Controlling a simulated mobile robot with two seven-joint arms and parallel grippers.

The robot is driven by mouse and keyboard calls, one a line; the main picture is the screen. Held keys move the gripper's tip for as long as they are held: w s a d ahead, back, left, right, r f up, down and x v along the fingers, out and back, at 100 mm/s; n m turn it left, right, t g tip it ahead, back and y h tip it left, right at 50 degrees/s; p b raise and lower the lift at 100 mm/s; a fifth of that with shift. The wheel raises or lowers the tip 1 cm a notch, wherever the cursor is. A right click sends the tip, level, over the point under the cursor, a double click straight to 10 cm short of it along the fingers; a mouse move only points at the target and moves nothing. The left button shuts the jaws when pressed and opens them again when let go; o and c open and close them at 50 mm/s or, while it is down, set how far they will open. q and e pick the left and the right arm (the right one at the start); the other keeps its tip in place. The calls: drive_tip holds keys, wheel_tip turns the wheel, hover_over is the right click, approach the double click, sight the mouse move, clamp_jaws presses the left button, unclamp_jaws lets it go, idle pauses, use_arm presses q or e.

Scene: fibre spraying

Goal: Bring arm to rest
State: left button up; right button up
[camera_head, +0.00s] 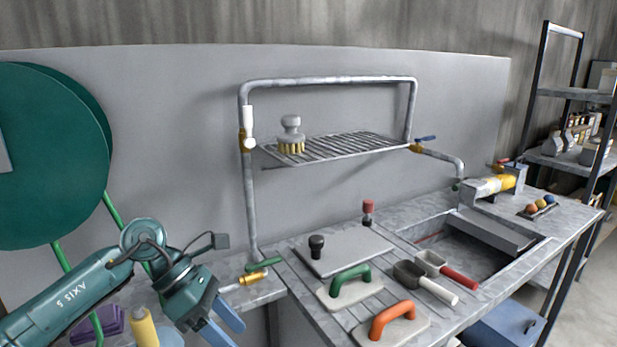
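My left arm (75,295) comes in from the left edge. Its teal wrist hangs low in front of the left end of the workbench. My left gripper (226,326) points down and to the right, with two blue fingers a little apart and nothing seen between them. Its lower finger is near the bottom edge of the view. My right arm and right gripper are not in view.
The metal bench (290,268) holds an orange-handled float (392,320), a green-handled float (348,286) and two scoops (425,280). A brush (291,133) stands on the wire rack (345,146). A brass valve (253,277) is close to the gripper. A large green disc (50,150) stands left.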

use_arm(q)
drive_tip(key=s+d+r+n+h+p, duration=0.1)
drive_tip(key=s+d+r+n+h, duration=0.1)
drive_tip(key=d+n+h, duration=0.3)
drive_tip(key=s+d+r+n+h, duration=0.1)
drive_tip(key=s+d+n+h, duration=0.15)
drive_tip(key=d+h, duration=0.4)
drive_tip(key=w+a+f+n+t+y+p, duration=0.1)
drive_tip(key=a+f+n+t+y, duration=0.15)
drive_tip(key=n+t, duration=0.8)
drive_tip(key=w+a+f+n+t+y+p, duration=0.1)
drive_tip(key=a+f+n+t+y, duration=0.15)
drive_tip(key=n+t, duration=0.85)
drive_tip(key=s+a+f+n+g+y, duration=0.3)
drive_tip(key=s+f+n+g+y, duration=0.1)
drive_tip(key=f+n, duration=0.5)
drive_tip(key=s+a+f+n+g+y+p, duration=0.1)
drive_tip(key=s+a+f+n+g+y, duration=0.3)
drive_tip(key=s+f+n+y, duration=0.3)
drive_tip(key=s+f+n+g, duration=0.1)
drive_tip(key=s+n, duration=0.1)
drive_tip(key=n, duration=0.1)
drive_tip(key=shift+a+f, duration=0.3)
drive_tip(key=shift+f, duration=0.1)
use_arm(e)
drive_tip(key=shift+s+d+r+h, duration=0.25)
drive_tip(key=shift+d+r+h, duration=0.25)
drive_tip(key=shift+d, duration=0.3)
